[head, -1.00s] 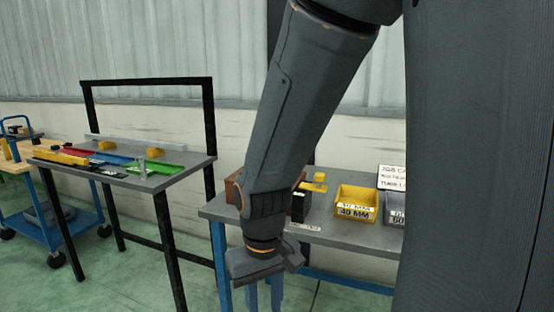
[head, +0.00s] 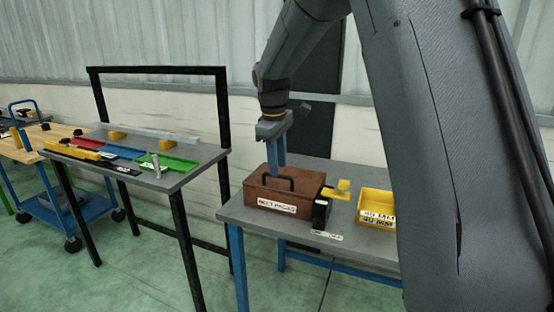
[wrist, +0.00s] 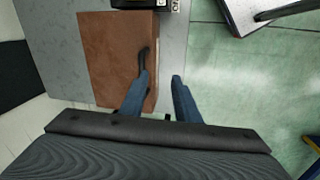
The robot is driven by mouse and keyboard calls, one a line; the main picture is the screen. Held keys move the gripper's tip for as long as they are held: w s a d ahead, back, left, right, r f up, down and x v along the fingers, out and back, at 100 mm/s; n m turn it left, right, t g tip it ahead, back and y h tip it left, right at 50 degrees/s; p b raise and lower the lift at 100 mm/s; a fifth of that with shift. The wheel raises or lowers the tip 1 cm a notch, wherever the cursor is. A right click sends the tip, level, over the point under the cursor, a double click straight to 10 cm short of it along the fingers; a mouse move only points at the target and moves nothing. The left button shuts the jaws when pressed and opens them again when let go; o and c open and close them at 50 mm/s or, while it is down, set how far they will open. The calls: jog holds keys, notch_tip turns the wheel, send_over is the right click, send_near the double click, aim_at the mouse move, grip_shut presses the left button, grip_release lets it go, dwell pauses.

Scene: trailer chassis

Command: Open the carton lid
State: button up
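The carton is a brown box (head: 312,187) with a black handle (head: 277,180) on its top near the front and a white label (head: 276,205) on its front face. It stands closed on the grey bench. My gripper (head: 279,165) hangs fingers-down over the carton's front part, by the handle. In the wrist view the brown top (wrist: 112,60) and the handle (wrist: 143,62) show. There my gripper (wrist: 160,88) has its two blue fingers apart with nothing between them. The left finger overlaps the handle's near end; I cannot tell whether they touch.
A yellow bin (head: 376,203) and a black holder with a yellow piece (head: 323,208) stand right of the carton on the grey bench (head: 243,212). Another table (head: 172,182) with coloured trays is at left. Green floor lies between them.

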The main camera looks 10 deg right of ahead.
jog(key=w+r+n, duration=0.1)
jog(key=w+r, duration=0.2)
jog(key=w, duration=0.1)
jog(key=shift+w+d+f+p, duration=0.15)
jog(key=shift+f+p, duration=0.35)
jog(key=shift+f, duration=0.8)
jog(key=shift+w+d+f+p, duration=0.15)
jog(key=shift+f+p, duration=0.3)
jog(key=shift+f, duration=0.85)
jog(key=shift+w+d+f+p, duration=0.15)
jog(key=shift+f+p, duration=0.35)
jog(key=shift+f, duration=0.8)
jog(key=shift+a, duration=0.1)
grip_shut()
